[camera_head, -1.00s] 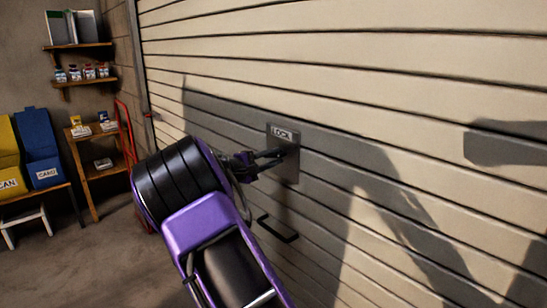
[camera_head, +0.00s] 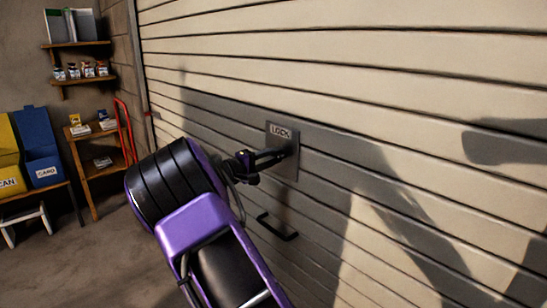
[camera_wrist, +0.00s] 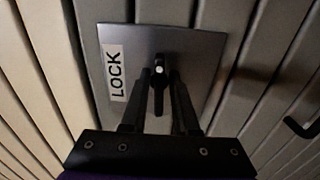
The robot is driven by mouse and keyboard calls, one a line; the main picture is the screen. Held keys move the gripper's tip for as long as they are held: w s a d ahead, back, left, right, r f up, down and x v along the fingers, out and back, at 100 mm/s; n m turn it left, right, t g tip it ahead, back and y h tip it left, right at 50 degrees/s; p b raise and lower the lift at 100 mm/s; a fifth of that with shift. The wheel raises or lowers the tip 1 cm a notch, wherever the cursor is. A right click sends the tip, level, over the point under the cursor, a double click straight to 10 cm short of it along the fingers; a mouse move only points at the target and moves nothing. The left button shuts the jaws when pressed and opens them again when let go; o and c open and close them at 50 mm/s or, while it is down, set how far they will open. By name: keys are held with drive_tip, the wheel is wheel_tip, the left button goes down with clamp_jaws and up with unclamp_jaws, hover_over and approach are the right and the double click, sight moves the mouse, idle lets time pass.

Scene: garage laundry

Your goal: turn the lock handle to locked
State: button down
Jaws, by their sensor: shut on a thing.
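The lock handle (camera_wrist: 158,92) is a short black lever on a grey metal plate (camera_wrist: 195,55) with a white LOCK label (camera_wrist: 115,70). In the wrist view it runs from its pivot straight back between my fingers. My gripper (camera_wrist: 160,80) has one black finger on each side of the lever and is shut on it. In the head view my gripper (camera_head: 268,158) reaches the plate (camera_head: 285,165) from the left. It hides most of the lever there, so the lever's angle is hard to tell.
The plate is on a cream slatted garage door (camera_head: 400,60). A black pull handle (camera_head: 278,230) sticks out below the lock. Shelves (camera_head: 80,80), a red hand truck (camera_head: 126,130) and yellow and blue bins (camera_head: 38,145) stand at the left. The floor at lower left is clear.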

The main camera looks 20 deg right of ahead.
drive_tip(key=shift+w+a, duration=0.1)
drive_tip(key=shift+a, duration=0.05)
drive_tip(key=c, duration=0.9)
unclamp_jaws()
drive_tip(key=p+v, duration=0.1)
drive_tip(key=v, duration=1.6)
drive_tip(key=shift+a, duration=0.2)
